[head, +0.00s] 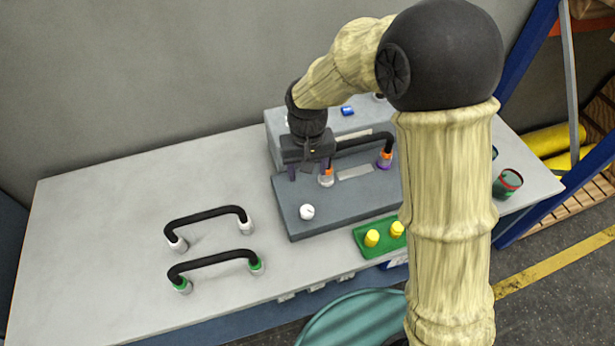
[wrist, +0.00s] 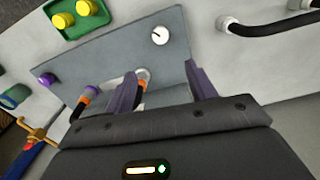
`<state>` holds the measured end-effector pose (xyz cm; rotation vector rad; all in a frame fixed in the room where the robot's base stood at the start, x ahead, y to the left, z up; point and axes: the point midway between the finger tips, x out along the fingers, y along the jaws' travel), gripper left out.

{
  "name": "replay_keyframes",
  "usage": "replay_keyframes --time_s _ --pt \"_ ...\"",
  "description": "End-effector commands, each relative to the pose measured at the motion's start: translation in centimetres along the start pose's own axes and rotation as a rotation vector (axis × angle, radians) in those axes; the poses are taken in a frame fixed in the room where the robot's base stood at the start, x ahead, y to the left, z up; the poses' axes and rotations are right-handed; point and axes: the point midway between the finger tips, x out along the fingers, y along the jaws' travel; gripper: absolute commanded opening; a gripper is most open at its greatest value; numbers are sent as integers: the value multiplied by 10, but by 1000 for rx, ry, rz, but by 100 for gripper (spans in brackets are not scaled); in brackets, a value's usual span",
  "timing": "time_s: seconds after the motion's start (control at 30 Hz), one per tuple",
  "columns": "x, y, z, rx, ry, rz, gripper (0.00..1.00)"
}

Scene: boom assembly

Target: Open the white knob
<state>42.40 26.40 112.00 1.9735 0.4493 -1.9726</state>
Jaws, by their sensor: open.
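The white knob (head: 307,212) is a small round cap with a dark mark, on the front left of the grey panel (head: 300,228). It also shows in the wrist view (wrist: 160,35), beyond and between my fingertips. My gripper (head: 309,176) is above the panel, behind the knob in the head view and apart from it. Its two purple fingers point down, open, with nothing held between them. In the wrist view my gripper (wrist: 165,82) has its left finger in front of a white fitting on the panel.
A black hose (head: 362,138) with orange-banded ends stands on the panel beside my gripper. Two more black hoses (head: 208,212) lie on the table at left. A green tray (head: 362,253) with yellow caps sits in front of the panel. The table's left side is mostly clear.

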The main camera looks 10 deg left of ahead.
Motion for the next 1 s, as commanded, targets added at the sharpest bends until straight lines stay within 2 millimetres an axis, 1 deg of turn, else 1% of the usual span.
replay_keyframes --time_s 0.03,0.2,0.43,0.6,0.77,0.87,1.0 --pt "5 0 -1 16 3 -1 56" --pt "11 1 -1 131 7 -6 56" --pt "7 2 2 283 4 -16 56" --pt "1 2 2 303 2 -17 56" --pt "1 2 2 302 2 -17 56" --pt "3 2 3 301 1 -16 56" --pt "14 2 3 300 -1 -16 56"
